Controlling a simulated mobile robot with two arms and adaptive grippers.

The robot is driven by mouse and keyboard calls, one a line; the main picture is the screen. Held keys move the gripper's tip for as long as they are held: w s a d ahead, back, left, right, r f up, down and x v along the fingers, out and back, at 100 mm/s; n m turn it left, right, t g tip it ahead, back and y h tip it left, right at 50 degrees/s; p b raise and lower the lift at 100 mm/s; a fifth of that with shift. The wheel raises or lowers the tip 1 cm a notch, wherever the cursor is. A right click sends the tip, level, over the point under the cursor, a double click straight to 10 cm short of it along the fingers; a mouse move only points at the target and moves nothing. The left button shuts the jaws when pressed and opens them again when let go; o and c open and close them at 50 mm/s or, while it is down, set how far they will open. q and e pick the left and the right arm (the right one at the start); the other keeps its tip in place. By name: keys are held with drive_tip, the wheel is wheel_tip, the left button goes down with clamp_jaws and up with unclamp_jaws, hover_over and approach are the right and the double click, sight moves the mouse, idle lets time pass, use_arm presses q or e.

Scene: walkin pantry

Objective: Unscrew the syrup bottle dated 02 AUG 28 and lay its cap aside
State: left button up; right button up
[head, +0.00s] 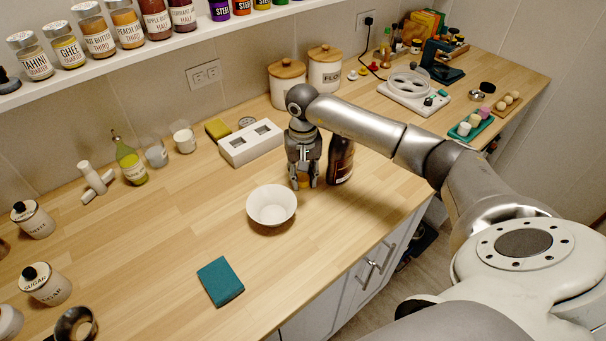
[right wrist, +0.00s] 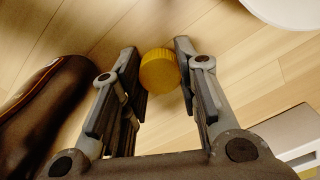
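The dark bottle (head: 341,162) stands upright on the wooden counter, just right of my right gripper (head: 304,182). My arm covers its top, and I cannot read any date on it. In the right wrist view the dark bottle (right wrist: 45,108) is at the left, outside the fingers. A yellow ridged cap (right wrist: 160,72) sits between the fingertips of my right gripper (right wrist: 158,75), its sides against both pads. The gripper points down, low over the counter, apart from the bottle. Whether the cap touches the counter is unclear. My left gripper is not in view.
A white bowl (head: 271,206) stands just left of and nearer than my right gripper. A white block with openings (head: 251,146) lies behind it. A teal cloth (head: 220,281) lies in front. Canisters (head: 287,83) stand at the wall. The counter's left middle is clear.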

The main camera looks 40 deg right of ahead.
drive_tip(key=o, duration=0.4)
drive_tip(key=shift+o, duration=0.2)
